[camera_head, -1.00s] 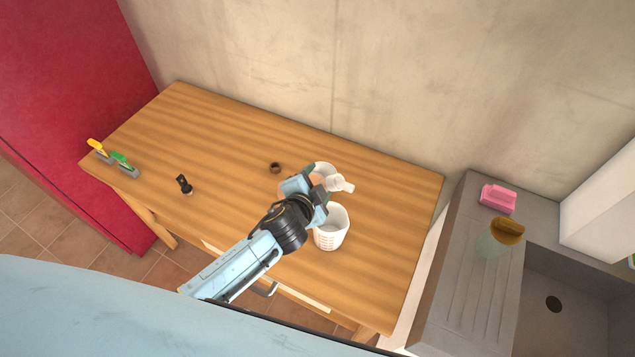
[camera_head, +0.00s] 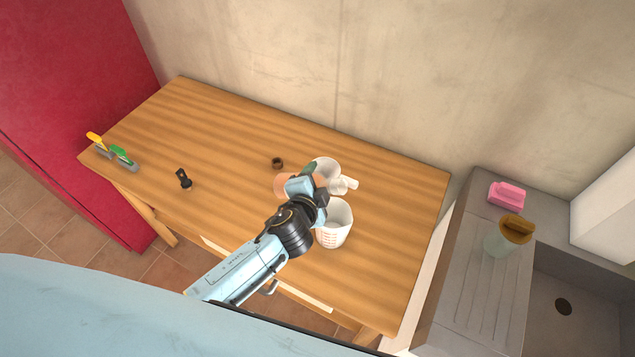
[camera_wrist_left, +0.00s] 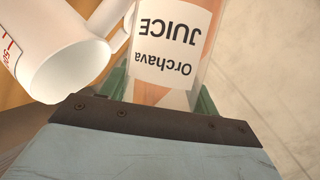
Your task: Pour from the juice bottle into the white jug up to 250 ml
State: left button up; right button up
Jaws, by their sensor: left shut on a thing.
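The white jug (camera_head: 332,228) stands upright on the wooden table, with red scale marks on its side. In the left wrist view the jug (camera_wrist_left: 65,70) shows its open rim and handle close beside the bottle. My left gripper (camera_head: 312,188) is shut on the juice bottle, just behind the jug. The juice bottle (camera_wrist_left: 180,40) has a white label, upside down in the left wrist view, and orange contents. In the head view its orange end (camera_head: 282,186) shows left of the gripper; the rest is mostly hidden. No juice stream or jug level can be made out. My right gripper is not in view.
White shapes (camera_head: 326,168) show behind the gripper; I cannot tell what they are. A small dark ring or cap (camera_head: 277,162) and a black item (camera_head: 183,179) lie on the table (camera_head: 220,140). A sink (camera_head: 565,305) stands at right. The table's left half is mostly clear.

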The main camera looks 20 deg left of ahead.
pick_arm(q)
jog(key=shift+f, duration=0.1)
dwell(0.5)
jog(key=shift+a+f+m+t+y+b, duration=0.3)
jog(key=shift+f+m+y+b, duration=0.25)
jog(key=shift+b, duration=0.5)
jog(key=shift+w+r, duration=0.1)
jog(key=shift+a+f+m+y+b, duration=0.25)
jog(key=shift+m+y+b, duration=0.2)
jog(key=shift+m+b, duration=0.3)
dwell(1.0)
jog(key=shift+f, duration=0.15)
jog(key=shift+f+t+b, duration=0.1)
jog(key=shift+t+b, duration=0.2)
jog(key=shift+b, duration=0.15)
jog(key=shift+m+y+b, duration=0.3)
jog(key=shift+m, duration=0.2)
dwell(3.4)
